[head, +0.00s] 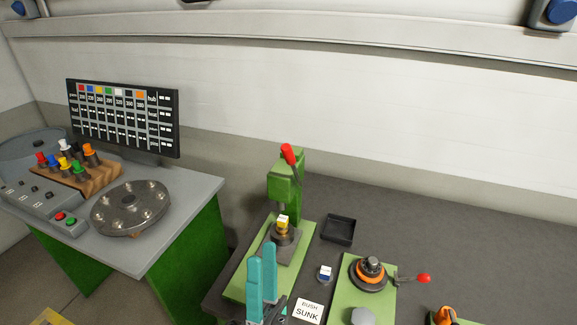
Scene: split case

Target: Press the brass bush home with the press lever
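The green press (287,180) stands on a green base plate. Its red-gripped lever (289,154) points up at the top. Under the ram, a brass bush (282,229) with a yellow and white top sits on a dark round holder (283,243). The bush stands proud of the holder. My gripper (262,262), with teal fingers, is in front of the press and overlaps its base plate in the picture. It is apart from the lever. I see nothing held, but the finger gap is unclear from this angle.
A card reading "BUSH SUNK" (308,311) lies right of my gripper. A small blue and white piece (325,273) and an empty black tray (338,229) are close by. An orange-ringed fixture (371,271) has a red-knobbed handle. A side table (183,196) stands left.

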